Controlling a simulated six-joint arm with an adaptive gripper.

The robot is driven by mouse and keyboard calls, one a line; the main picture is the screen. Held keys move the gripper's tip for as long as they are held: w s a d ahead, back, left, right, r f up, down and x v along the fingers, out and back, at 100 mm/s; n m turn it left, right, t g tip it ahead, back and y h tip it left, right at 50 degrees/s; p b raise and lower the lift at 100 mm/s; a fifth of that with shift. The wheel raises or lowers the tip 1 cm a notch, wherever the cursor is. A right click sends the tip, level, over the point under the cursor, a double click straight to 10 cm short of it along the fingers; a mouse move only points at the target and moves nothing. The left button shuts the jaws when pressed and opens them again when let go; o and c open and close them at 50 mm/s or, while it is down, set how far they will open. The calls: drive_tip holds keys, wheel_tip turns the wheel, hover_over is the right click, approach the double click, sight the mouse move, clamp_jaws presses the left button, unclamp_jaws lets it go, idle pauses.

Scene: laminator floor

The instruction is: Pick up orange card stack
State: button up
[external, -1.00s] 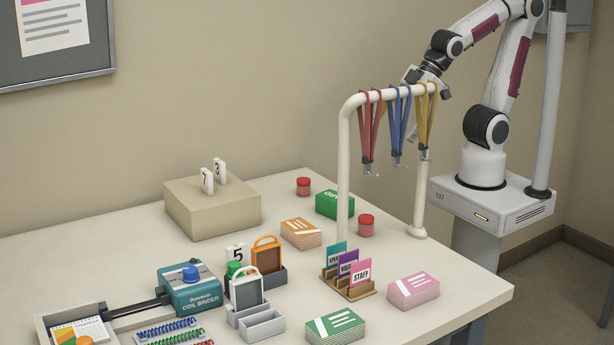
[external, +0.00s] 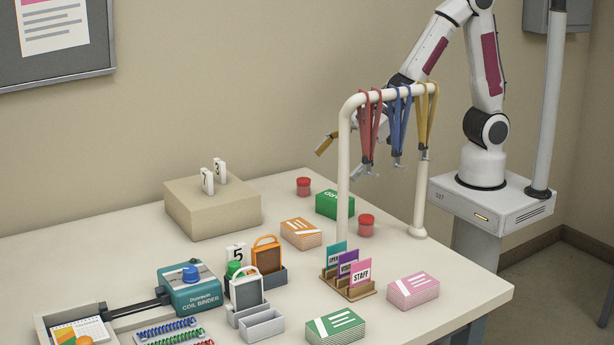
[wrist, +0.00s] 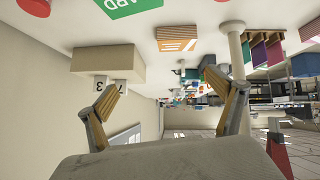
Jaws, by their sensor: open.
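The orange card stack (external: 301,233) lies flat on the table, left of the lanyard rack and in front of the green box. It has white stripes on its top and pale layered sides. It also shows in the wrist view (wrist: 177,38), upside down near the top. My gripper (external: 345,152) is high above the table behind the lanyards, partly hidden by the rack post and the red lanyard. In the wrist view my gripper (wrist: 165,103) has its two wood-toned fingers wide apart with nothing between them. It is well away from the stack.
The white rack (external: 386,93) with red, blue and yellow lanyards stands between my arm and the table items. A green box (external: 328,204), red-lidded jars (external: 366,225), a beige block (external: 212,210) and a card holder (external: 347,285) surround the stack. Pink (external: 413,291) and green (external: 335,325) stacks lie nearer.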

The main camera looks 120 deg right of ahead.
sight(302, 227)
drive_tip(key=w+f, duration=0.1)
drive_tip(key=f, duration=0.1)
drive_tip(key=w+f+t+y, duration=0.1)
drive_tip(key=w+f, duration=0.1)
drive_tip(key=f, duration=0.1)
drive_tip(key=w+a+f+y, duration=0.1)
drive_tip(key=f, duration=0.2)
drive_tip(key=shift+w+n+t, duration=0.25)
drive_tip(key=shift+n+t, duration=0.05)
drive_tip(key=shift+w+a+f+y, duration=0.2)
drive_tip(key=shift+a+f+y, duration=0.1)
drive_tip(key=shift+f+y, duration=0.4)
drive_tip(key=shift+w+f, duration=0.1)
drive_tip(key=shift+x, duration=1.15)
drive_tip(key=shift+w, duration=0.1)
drive_tip(key=shift+x, duration=2.5)
drive_tip(key=shift+w+a, duration=0.1)
